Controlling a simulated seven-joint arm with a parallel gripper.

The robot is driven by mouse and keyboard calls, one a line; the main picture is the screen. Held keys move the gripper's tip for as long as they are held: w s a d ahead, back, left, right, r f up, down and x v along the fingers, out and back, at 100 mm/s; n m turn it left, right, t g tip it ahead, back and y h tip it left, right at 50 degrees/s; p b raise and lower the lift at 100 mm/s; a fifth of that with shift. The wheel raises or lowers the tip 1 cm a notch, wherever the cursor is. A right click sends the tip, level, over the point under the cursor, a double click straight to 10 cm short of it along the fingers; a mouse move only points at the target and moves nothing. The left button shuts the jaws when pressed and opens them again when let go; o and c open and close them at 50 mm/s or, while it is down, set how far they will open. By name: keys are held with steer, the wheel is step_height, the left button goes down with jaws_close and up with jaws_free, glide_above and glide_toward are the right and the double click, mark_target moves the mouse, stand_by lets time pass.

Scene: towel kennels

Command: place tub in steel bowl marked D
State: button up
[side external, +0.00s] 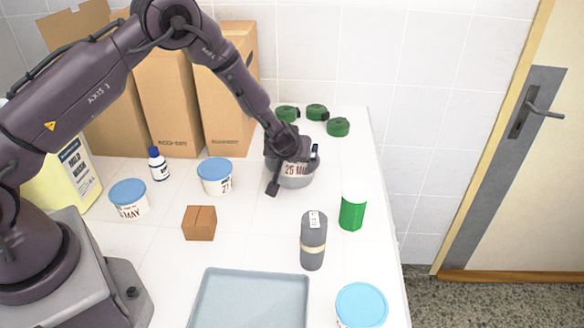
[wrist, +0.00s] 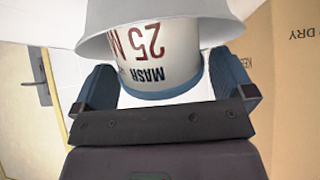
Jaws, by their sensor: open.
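A white tub with a blue rim and the words "MASH 25 M" (wrist: 148,60) sits partly inside a grey steel bowl (wrist: 170,14) in the wrist view, where the picture is upside down. In the side view the tub's lettering (side external: 296,169) shows above the bowl (side external: 297,182) at the back of the table. My gripper (side external: 293,170) is open at the tub, and its fingers stand on either side with gaps in the wrist view (wrist: 164,97). The tub's base is hidden by the bowl wall. No letter D is visible on the bowl.
Other blue-lidded tubs stand at left (side external: 128,198), behind the block (side external: 215,176) and in front (side external: 361,305). A brown block (side external: 199,227), grey bottle (side external: 313,250), green container (side external: 352,212) and blue-grey tray (side external: 250,300) lie nearer. Green rolls (side external: 338,127) and cardboard boxes (side external: 170,100) stand behind.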

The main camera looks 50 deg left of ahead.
steer(key=shift+w+a+f, duration=0.15)
steer(key=c, duration=0.9)
steer(key=shift+o, duration=0.2)
